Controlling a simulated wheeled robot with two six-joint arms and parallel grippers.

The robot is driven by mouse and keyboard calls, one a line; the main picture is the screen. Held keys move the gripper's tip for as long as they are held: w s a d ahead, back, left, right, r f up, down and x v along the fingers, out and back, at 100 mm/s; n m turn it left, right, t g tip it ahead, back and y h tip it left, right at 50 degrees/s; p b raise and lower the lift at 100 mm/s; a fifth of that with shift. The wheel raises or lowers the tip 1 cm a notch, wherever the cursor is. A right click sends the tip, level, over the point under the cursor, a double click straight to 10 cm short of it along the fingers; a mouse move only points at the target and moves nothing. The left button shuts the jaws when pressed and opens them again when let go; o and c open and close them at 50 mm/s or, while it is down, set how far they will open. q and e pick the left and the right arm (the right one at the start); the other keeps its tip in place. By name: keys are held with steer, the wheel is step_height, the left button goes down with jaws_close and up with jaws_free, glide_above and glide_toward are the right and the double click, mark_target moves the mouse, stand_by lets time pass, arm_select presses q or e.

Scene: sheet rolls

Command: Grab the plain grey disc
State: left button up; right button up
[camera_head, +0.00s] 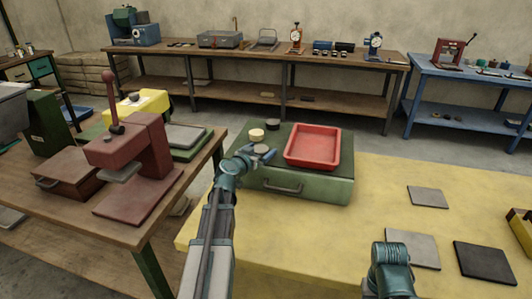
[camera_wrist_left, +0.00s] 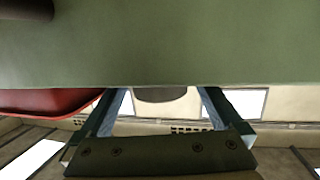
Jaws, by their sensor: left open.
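A greyish disc (camera_wrist_left: 160,95) stands on top of the green case (camera_wrist_left: 200,45), near its front edge, in the upside-down left wrist view. It shows between my left gripper's open fingers (camera_wrist_left: 162,112), beyond them and apparently not held. In the head view my left gripper (camera_head: 262,154) is at the case's front left top edge and partly hides a small disc (camera_head: 259,146) there. A cream disc (camera_head: 257,134) stands just behind, and a dark disc (camera_head: 272,123) farther back. Of my right arm only a teal wrist part (camera_head: 391,255) shows; its fingers do not.
A red tray (camera_head: 313,147) sits on the case right of the discs. The case handle (camera_head: 282,187) sticks out in front. Flat grey plates (camera_head: 428,196) lie on the yellow table (camera_head: 310,235). A red press (camera_head: 130,160) stands on the left bench.

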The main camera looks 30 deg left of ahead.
arm_select(q)
steer(key=shift+s, duration=0.1)
steer(key=shift+c, duration=0.3)
steer(key=c, duration=1.3)
steer(key=shift+r, duration=0.15)
